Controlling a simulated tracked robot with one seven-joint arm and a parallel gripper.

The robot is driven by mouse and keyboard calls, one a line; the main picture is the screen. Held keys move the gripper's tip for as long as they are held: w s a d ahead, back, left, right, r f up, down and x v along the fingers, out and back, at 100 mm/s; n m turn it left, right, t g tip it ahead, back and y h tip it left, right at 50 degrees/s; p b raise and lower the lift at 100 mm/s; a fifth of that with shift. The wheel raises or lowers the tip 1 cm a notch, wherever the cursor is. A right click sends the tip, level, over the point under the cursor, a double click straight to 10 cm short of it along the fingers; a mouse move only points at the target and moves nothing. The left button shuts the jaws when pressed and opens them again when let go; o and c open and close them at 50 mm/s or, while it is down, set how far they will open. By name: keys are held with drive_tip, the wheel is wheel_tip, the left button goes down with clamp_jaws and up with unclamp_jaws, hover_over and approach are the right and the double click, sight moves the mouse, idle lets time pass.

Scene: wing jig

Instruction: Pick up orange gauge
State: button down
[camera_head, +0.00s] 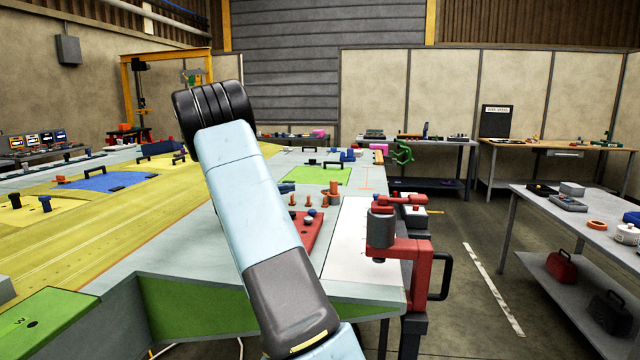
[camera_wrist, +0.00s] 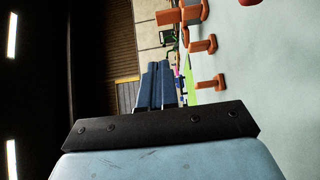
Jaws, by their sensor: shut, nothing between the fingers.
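Several small orange pieces stand on the wing jig table; one orange piece (camera_head: 334,188) stands near the red plate, and I cannot tell which is the gauge. In the wrist view orange pieces with round flanges show at the upper right, the lowest orange piece (camera_wrist: 211,83) being nearest the fingers in the picture. My gripper (camera_wrist: 158,72) shows in the wrist view with its two blue-grey fingers together and nothing between them. It is apart from the orange pieces. In the head view my arm crosses the middle and my gripper does not show.
The red plate (camera_head: 312,232) lies on the jig table beside a white panel (camera_head: 346,240). A red and grey clamp (camera_head: 400,245) stands at the table's right edge. A grey side table (camera_head: 540,207) with an orange ring (camera_head: 597,224) stands right, across open floor.

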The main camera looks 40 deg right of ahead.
approach(331, 182)
drive_tip(key=w+d, duration=0.2)
drive_tip(key=d, duration=0.1)
drive_tip(key=shift+w+d, duration=0.1)
drive_tip(key=shift+d, duration=0.2)
drive_tip(key=shift+s+d, duration=1.05)
drive_tip(key=shift+s, duration=0.1)
drive_tip(key=shift+s+d, duration=0.25)
drive_tip(key=shift+s, duration=0.1)
drive_tip(key=shift+s+d, duration=0.7)
drive_tip(key=shift+s, duration=0.15)
drive_tip(key=shift+w+a, duration=0.1)
drive_tip(key=shift+a, duration=0.05)
